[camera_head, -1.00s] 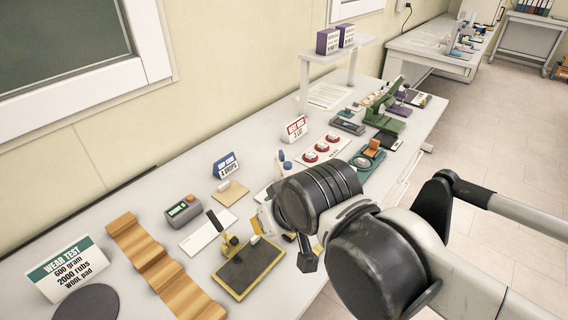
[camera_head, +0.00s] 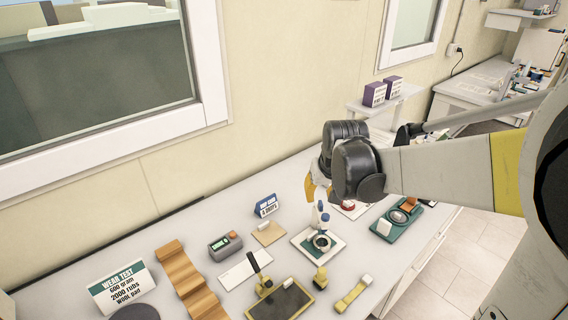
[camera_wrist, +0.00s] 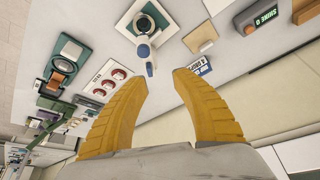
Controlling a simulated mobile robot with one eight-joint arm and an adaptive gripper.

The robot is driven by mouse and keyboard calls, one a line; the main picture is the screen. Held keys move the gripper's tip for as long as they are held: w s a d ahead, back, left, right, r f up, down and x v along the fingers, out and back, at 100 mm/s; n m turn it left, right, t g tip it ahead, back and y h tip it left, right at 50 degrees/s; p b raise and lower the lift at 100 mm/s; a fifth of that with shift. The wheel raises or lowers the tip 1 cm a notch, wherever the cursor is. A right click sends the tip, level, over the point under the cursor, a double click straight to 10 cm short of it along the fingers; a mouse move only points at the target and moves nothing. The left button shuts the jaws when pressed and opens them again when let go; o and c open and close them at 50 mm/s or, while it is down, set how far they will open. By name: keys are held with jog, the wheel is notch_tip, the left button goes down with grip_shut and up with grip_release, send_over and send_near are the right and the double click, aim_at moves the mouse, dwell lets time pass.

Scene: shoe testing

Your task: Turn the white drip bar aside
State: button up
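A small white piece with blue ends (camera_head: 319,217), which looks like the drip bar, stands at a dark ring on a white square plate (camera_head: 305,250). In the wrist view the white and blue piece (camera_wrist: 145,52) reaches from the ring on the plate (camera_wrist: 122,27) toward my fingertips. My gripper (camera_wrist: 160,78) has its two yellow fingers spread, with nothing between them. In the head view my gripper (camera_head: 317,190) is above and behind the plate, partly hidden by my arm.
A board with red discs (camera_wrist: 109,82) and a green device (camera_head: 397,219) lie on the other side. A yellow tool (camera_head: 353,294) and framed dark pad (camera_head: 282,301) lie in front.

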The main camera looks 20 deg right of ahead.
aim_at(321, 204)
jog(key=shift+m+g, duration=0.3)
jog(key=w+d+f, duration=0.1)
jog(key=w+f, duration=0.1)
jog(key=f, duration=0.1)
jog(key=w+d+f+b, duration=0.1)
jog(key=w+d+f, duration=0.1)
jog(key=f, duration=0.2)
jog(key=w+d+f, duration=0.1)
jog(key=w+f, duration=0.1)
jog(key=f, duration=0.2)
jog(key=shift+w+d+f+b, duration=0.2)
jog(key=shift+w+d+b, duration=0.1)
jog(key=shift+w, duration=0.05)
grip_shut()
